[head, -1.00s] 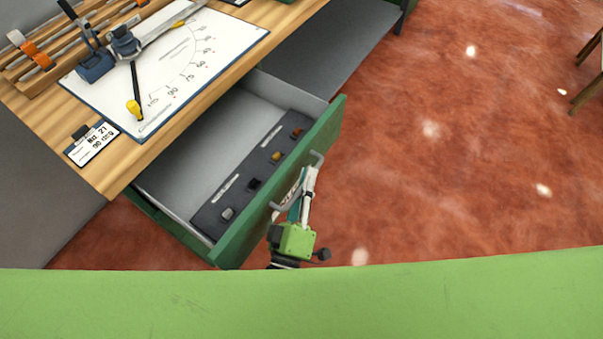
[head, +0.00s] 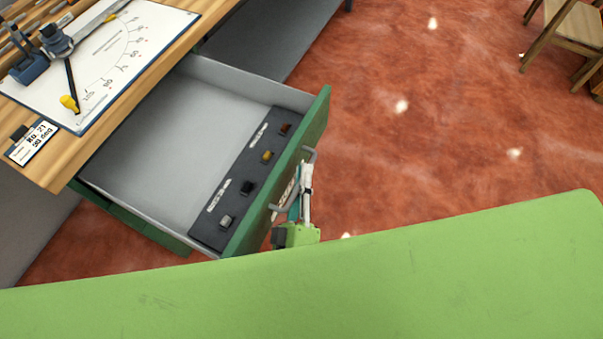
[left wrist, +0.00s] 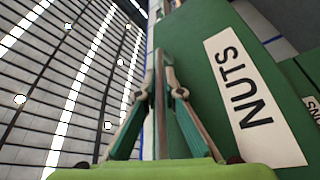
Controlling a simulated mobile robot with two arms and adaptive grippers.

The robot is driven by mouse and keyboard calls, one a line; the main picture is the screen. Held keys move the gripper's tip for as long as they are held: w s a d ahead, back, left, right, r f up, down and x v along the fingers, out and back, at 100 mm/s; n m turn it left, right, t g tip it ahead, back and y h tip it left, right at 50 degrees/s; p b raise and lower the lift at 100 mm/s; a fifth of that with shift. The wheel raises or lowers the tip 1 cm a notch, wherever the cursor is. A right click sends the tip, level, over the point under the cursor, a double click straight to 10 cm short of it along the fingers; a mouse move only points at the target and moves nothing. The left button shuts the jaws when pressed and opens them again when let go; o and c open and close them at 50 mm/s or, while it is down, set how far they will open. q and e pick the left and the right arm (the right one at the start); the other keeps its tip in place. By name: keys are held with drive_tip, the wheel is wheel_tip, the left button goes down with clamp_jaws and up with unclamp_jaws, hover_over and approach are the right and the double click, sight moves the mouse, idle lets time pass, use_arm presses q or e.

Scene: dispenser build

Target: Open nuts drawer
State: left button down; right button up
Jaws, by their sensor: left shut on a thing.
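The nuts drawer (head: 318,122) is green-fronted and stands well out from the workbench, its grey inside showing. Its white NUTS label (left wrist: 252,100) shows in the left wrist view. The drawer has a grey bar handle (head: 309,156) on its front. My left gripper (head: 306,172) is shut on this handle; in the left wrist view its two fingers (left wrist: 160,88) close around the bar. In the drawer, a dark strip (head: 232,190) holds several small nuts, among them a grey one (head: 226,222) and a yellowish one (head: 267,157). My right gripper is not in view.
The wooden workbench top (head: 150,75) carries a white angle chart (head: 110,50) with a blue-grey tool and a tag (head: 33,142). A wooden chair (head: 572,35) stands at the far right. The red floor (head: 430,120) right of the drawer is clear.

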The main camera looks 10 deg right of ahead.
use_arm(q)
drive_tip(key=c, duration=2.4)
unclamp_jaws()
drive_tip(key=shift+c, duration=0.2)
drive_tip(key=v, duration=1.2)
drive_tip(key=shift+f, duration=0.1)
